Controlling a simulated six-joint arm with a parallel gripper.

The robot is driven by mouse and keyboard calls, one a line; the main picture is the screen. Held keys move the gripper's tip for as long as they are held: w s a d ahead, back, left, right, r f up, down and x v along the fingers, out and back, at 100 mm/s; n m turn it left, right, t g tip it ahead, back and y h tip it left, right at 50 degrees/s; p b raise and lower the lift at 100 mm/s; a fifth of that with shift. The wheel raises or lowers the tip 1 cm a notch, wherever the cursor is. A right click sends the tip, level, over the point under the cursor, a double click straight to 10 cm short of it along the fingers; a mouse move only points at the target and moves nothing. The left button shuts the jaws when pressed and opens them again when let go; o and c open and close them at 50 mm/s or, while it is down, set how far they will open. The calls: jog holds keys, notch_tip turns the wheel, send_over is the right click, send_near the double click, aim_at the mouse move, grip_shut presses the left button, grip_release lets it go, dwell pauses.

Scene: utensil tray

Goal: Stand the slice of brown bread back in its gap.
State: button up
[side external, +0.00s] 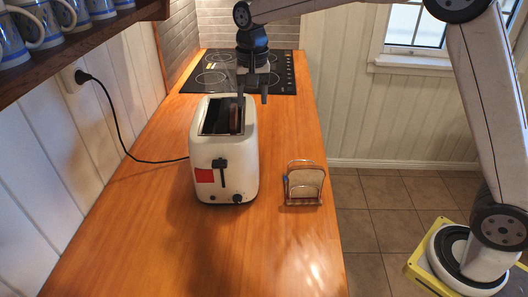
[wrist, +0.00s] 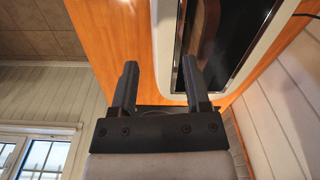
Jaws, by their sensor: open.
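The slice of brown bread (side external: 234,119) stands in the slot of the white toaster (side external: 222,168), near the slot's right side in the side view. Its lower part is hidden inside. It also shows as a brown shape in the dark slot in the wrist view (wrist: 205,28). My gripper (side external: 252,98) is open and empty, pointing down near the far right of the toaster's slot. In the wrist view its two fingers (wrist: 159,65) are spread beside the toaster's edge. A wire rack (side external: 304,199) stands right of the toaster and holds pale bread (side external: 305,179); its gaps are hard to make out.
A black hob (side external: 208,78) lies behind the toaster. A black cord (side external: 125,147) runs from the wall to the toaster. Blue-and-white mugs (side external: 65,14) sit on a shelf at upper left. The wooden counter (side external: 190,255) is clear in front.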

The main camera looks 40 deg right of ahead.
aim_at(233, 108)
jog(key=shift+m+g, duration=0.3)
jog(key=shift+m, duration=0.4)
jog(key=w+a+r, duration=0.1)
jog(key=r, duration=0.1)
jog(key=w+a+r, duration=0.2)
jog(key=shift+w, duration=0.1)
jog(key=shift+a+f, duration=0.1)
jog(key=shift+f, duration=3.9)
grip_shut()
